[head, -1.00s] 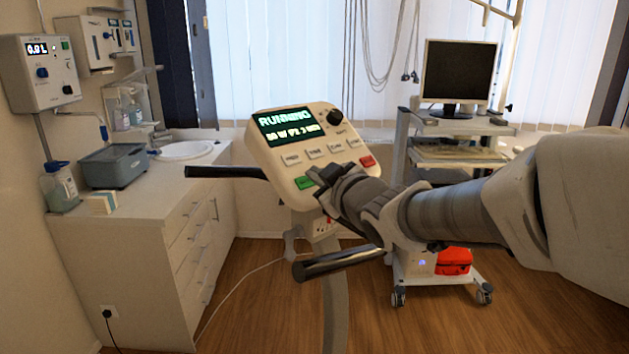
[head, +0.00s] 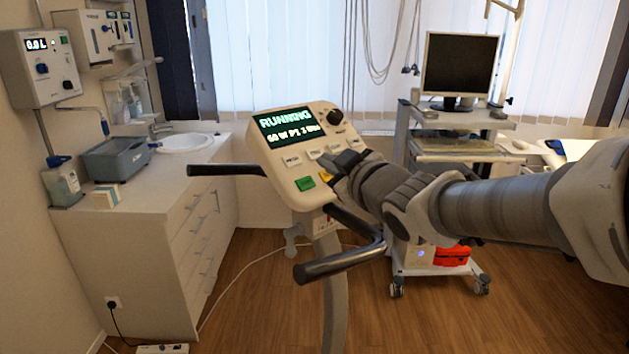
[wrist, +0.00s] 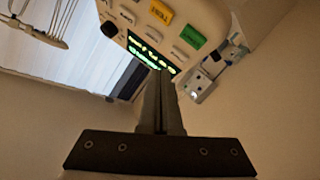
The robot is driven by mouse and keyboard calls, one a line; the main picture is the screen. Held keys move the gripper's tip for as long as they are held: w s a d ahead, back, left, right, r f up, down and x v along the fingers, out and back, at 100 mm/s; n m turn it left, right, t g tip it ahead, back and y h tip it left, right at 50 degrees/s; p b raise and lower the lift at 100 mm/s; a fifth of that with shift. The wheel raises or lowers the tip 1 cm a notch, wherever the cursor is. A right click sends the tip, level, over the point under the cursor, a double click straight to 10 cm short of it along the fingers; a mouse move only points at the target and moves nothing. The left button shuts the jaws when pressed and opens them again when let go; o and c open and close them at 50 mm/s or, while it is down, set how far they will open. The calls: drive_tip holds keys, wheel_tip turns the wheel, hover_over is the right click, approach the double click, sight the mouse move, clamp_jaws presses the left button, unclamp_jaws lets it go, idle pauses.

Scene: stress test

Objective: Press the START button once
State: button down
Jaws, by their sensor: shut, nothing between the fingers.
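The control console (head: 275,168) is cream, with a lit green display (head: 290,128) that reads "RUNNING" above a smaller line. Its green button (head: 304,183) is at the lower left, with a yellow button (head: 326,177) beside it. Both also show in the wrist view, green (wrist: 193,37) and yellow (wrist: 160,11); the green button's label is too blurred to read. My gripper (head: 343,162) is shut and empty, over the right part of the panel, up and right of the green button. In the wrist view its fingertips (wrist: 161,76) overlap the display's edge. Contact with the panel cannot be told.
A black knob (head: 334,117) and grey keys (head: 292,161) are on the console. Black handlebars (head: 340,262) stick out below and left. A monitor cart (head: 460,146) stands behind right, a white counter (head: 150,205) at left. Floor in front is clear.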

drive_tip(key=s+d+r+p, duration=0.2)
drive_tip(key=s+r+p, duration=0.1)
drive_tip(key=r+p, duration=0.2)
drive_tip(key=shift+d+r, duration=0.2)
drive_tip(key=shift+d, duration=0.2)
drive_tip(key=shift+s, duration=0.1)
idle(0.4)
